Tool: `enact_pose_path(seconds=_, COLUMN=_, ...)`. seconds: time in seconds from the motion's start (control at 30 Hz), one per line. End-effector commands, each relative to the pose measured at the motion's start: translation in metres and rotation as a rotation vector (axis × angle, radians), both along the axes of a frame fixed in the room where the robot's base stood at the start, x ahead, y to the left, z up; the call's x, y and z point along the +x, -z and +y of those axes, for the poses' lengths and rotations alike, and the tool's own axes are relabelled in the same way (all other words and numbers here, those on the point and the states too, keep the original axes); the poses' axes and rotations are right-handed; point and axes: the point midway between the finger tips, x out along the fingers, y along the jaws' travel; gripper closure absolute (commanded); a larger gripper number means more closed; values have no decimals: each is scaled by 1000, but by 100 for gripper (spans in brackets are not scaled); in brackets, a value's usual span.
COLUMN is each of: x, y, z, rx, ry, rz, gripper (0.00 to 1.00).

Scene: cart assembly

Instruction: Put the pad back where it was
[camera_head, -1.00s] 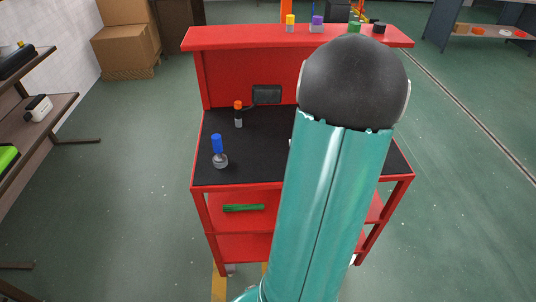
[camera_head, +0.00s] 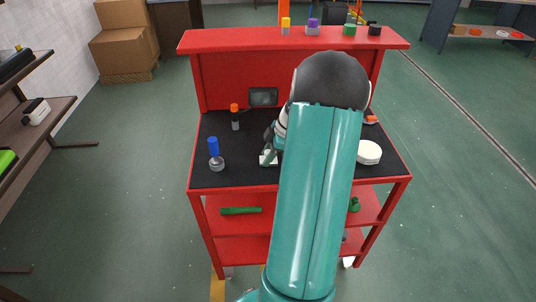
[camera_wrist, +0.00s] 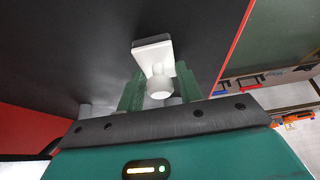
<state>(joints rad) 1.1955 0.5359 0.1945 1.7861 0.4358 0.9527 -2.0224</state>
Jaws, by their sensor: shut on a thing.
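The pad (camera_wrist: 152,50) is a white rectangular block with a rounded white knob, seen in the wrist view. My gripper (camera_wrist: 159,88) has its two green fingers closed on the knob. In the head view the white pad (camera_head: 266,160) shows at the middle of the cart's black top, partly hidden by my gripper (camera_head: 270,148) and arm. I cannot tell whether the pad touches the black surface.
The red cart (camera_head: 290,38) has a raised back shelf with several small coloured-cap items. A blue-topped item (camera_head: 214,150) and an orange-capped bottle (camera_head: 235,118) stand left of my gripper. A white round disc (camera_head: 369,152) lies right.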

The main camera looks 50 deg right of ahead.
Motion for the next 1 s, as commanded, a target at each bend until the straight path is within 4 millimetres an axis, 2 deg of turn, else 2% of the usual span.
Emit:
enact_pose_path(seconds=0.13, x=0, y=0, z=0, rx=0, ry=-1, rz=0, gripper=93)
enact_pose_path(seconds=0.17, x=0, y=0, z=0, rx=0, ry=-1, rz=0, gripper=61)
enact_pose_path(seconds=0.27, x=0, y=0, z=0, rx=0, ry=0, rz=0, gripper=43)
enact_pose_path(seconds=0.53, x=0, y=-1, z=0, rx=-1, ry=0, rz=-1, gripper=43)
enact_pose_path(seconds=0.67, x=-2, y=-8, z=-3, rx=-3, ry=1, rz=-1, gripper=43)
enact_pose_path(seconds=0.77, x=-7, y=-21, z=-7, rx=-4, ry=1, rz=-3, gripper=43)
enact_pose_path(seconds=1.0, x=-25, y=-67, z=-22, rx=-5, ry=2, rz=-1, gripper=43)
